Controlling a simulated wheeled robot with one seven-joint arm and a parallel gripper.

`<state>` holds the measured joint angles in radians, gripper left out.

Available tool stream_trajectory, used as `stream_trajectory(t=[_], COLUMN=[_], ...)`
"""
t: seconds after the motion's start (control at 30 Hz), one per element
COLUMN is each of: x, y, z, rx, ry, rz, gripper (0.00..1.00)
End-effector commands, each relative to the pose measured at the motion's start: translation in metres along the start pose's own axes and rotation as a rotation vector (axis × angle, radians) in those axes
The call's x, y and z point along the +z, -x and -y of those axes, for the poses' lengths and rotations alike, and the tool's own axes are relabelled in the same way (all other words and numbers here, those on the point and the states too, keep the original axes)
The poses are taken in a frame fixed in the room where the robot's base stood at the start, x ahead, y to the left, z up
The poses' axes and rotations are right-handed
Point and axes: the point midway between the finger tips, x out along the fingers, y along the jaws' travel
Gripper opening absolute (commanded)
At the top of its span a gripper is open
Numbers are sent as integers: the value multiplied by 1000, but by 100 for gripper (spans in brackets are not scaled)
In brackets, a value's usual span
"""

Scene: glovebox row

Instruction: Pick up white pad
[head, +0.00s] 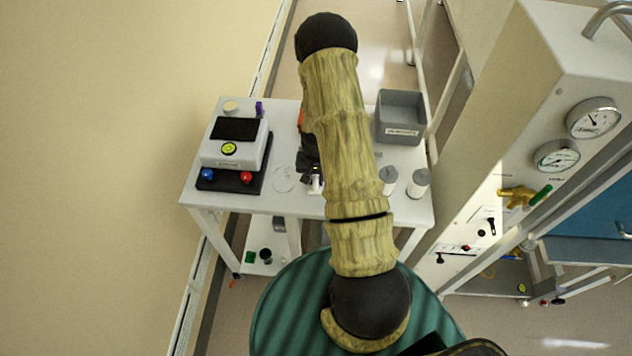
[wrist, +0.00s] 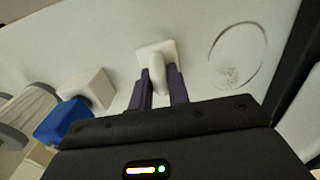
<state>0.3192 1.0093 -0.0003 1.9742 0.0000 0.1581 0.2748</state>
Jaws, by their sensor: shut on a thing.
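The white pad (wrist: 155,52) has a squarish flat base and a rounded grip. In the wrist view it is between the two dark purple fingers of my gripper (wrist: 161,88), which are shut on its grip. I cannot tell whether its base touches the white table top. In the head view my gripper (head: 313,180) is low over the table's front part, partly hidden by my arm, with a small white part of the pad showing there.
A drawn circle (wrist: 237,55) lies right of the pad in the wrist view. A white block (wrist: 88,88) and a blue block (wrist: 64,122) are at left. On the table (head: 280,205) stand a white device (head: 235,150), a grey bin (head: 402,115) and two white jars (head: 419,184).

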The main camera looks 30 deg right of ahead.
Motion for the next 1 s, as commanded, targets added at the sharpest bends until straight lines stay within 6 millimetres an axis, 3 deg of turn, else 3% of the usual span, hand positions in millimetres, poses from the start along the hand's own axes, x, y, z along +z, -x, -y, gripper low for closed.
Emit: stream_trajectory(t=[0.33,0.8,1.0], x=[-1,-1,0], y=[14,85,99], z=[0,0,0], rx=[-1,-1,0], ry=[0,0,0], rz=[-4,-5,0], gripper=[0,0,0])
